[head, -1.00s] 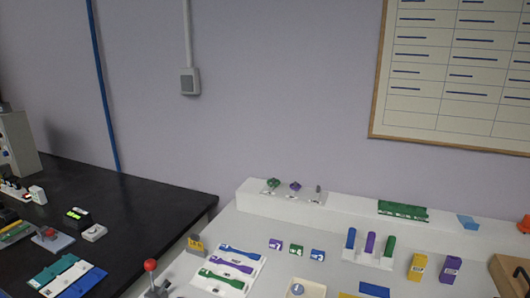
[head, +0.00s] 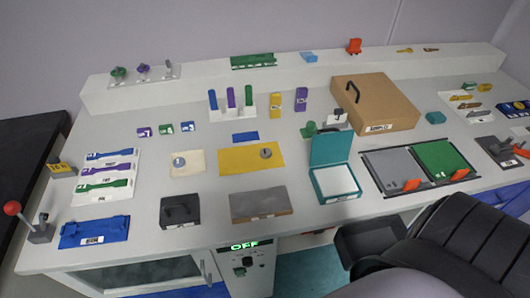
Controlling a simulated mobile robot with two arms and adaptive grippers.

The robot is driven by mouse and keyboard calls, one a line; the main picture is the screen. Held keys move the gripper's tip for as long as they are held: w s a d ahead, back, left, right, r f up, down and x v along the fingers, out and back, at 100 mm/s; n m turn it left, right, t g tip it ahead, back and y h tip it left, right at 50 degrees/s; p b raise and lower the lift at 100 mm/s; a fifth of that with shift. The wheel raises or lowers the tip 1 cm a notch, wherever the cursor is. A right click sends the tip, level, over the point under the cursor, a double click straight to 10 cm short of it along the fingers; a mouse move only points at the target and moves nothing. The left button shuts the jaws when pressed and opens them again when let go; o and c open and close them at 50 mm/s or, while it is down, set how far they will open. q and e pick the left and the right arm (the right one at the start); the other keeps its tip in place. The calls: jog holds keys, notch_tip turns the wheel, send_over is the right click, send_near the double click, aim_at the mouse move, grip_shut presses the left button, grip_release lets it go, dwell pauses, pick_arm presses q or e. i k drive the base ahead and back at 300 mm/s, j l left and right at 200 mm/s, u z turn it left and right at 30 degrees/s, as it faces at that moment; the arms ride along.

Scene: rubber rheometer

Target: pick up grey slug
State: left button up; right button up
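Several small pieces stand on a clear stand (head: 145,76) on the raised back ledge at the left: a green one (head: 118,72), a purple one (head: 143,68) and a small grey one (head: 169,66). I cannot tell from looks alone which grey piece is the slug. No gripper fingers show, and nothing is seen being held.
The white bench holds a teal open box (head: 333,183), a brown case (head: 376,104), a black box (head: 180,211), a grey plate (head: 260,205) and a red-knobbed lever (head: 38,229). A large black ribbed form (head: 470,240) covers the lower right. Bench around the small cubes is clear.

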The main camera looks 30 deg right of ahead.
aim_at(265, 153)
jog(key=z, duration=1.7)
jog(key=i+l+u, duration=0.1)
jog(key=l+u, duration=0.35)
jog(key=l, duration=0.4)
